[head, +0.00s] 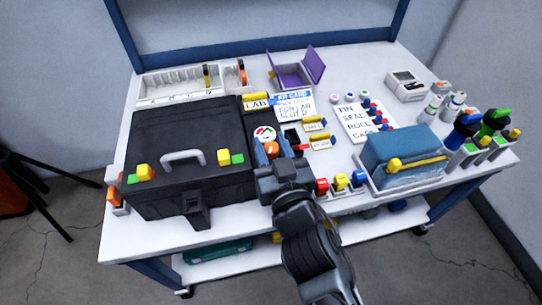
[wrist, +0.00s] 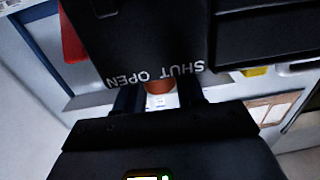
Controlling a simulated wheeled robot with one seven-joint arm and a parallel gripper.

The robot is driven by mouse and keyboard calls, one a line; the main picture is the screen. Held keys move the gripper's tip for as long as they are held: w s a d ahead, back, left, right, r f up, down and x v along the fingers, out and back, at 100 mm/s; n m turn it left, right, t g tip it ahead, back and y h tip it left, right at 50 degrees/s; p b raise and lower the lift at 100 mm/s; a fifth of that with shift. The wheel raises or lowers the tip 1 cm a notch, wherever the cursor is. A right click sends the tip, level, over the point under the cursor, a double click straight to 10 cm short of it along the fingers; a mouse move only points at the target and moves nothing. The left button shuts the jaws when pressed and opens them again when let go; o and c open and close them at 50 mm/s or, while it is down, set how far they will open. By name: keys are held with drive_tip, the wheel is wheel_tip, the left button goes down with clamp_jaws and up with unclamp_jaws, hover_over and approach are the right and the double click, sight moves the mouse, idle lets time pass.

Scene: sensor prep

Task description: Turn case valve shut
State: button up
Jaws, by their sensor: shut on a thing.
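The black case (head: 190,140) stands closed on the left of the bench, with a grey handle and yellow latches. Its orange valve (head: 271,149) shows at the case's right side, below a round gauge (head: 265,133). In the wrist view the orange valve (wrist: 159,87) sits between the two dark fingers of my gripper (wrist: 160,99), beside the printed words SHUT and OPEN. My gripper is shut on the valve. The head view shows my gripper (head: 284,168) at the case's right side, its fingertips partly hidden. How far the valve is turned cannot be told.
Red, yellow and blue knobs (head: 340,182) stand just right of my gripper. A blue box (head: 400,157) in a tray is farther right. Labelled cards (head: 362,121) and an open purple box (head: 294,74) lie behind. Bare bench shows between them.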

sight(269, 154)
drive_tip(key=shift+f+m+t+h+b, duration=0.2)
drive_tip(key=shift+m+h+b, duration=0.65)
drive_tip(key=shift+b, duration=1.7)
drive_tip(key=shift+m+t+h+b, duration=0.4)
drive_tip(key=shift+h+b, duration=0.75)
drive_tip(key=shift+b, duration=1.4)
drive_tip(key=shift+r+m+h+b, duration=0.2)
drive_tip(key=shift+m+h+b, duration=1.15)
drive_tip(key=shift+h+b, duration=0.55)
drive_tip(key=o, duration=0.9)
drive_tip(key=s, duration=0.2)
drive_tip(key=s+p, duration=0.1)
drive_tip(key=s, duration=0.1)
drive_tip(key=s+a, duration=0.1)
drive_tip(key=s, duration=0.2)
drive_tip(key=shift+s+p, duration=0.1)
drive_tip(key=shift+p, duration=0.2)
drive_tip(key=shift+s, duration=0.3)
